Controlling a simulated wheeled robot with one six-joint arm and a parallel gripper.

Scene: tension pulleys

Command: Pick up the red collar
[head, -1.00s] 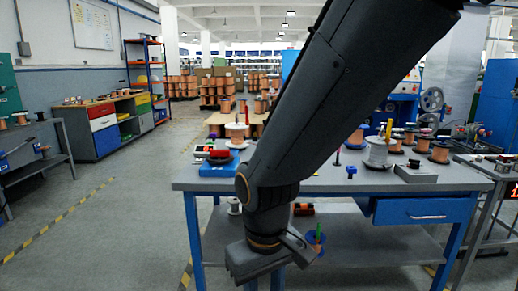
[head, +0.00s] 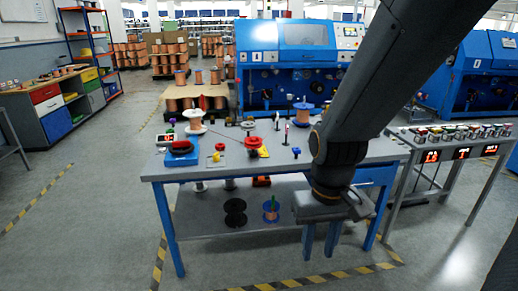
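My gripper (head: 321,241) hangs at the front edge of the workbench (head: 215,163), below its top. Its two fingers point down, apart and empty. One red ring-like piece (head: 253,141) sits near the middle, beside a small yellow piece. Another red round piece (head: 181,145) with dark parts lies on a blue box (head: 181,158) at the left end. Both are small here, and I cannot tell which is the red collar.
A copper spool (head: 195,122) and several small posts stand on the bench. The lower shelf holds a black spool (head: 235,212) and a blue-rimmed spool (head: 271,211). A panel table (head: 440,145) stands at the right. Blue machines (head: 285,65) are behind. The left floor is clear.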

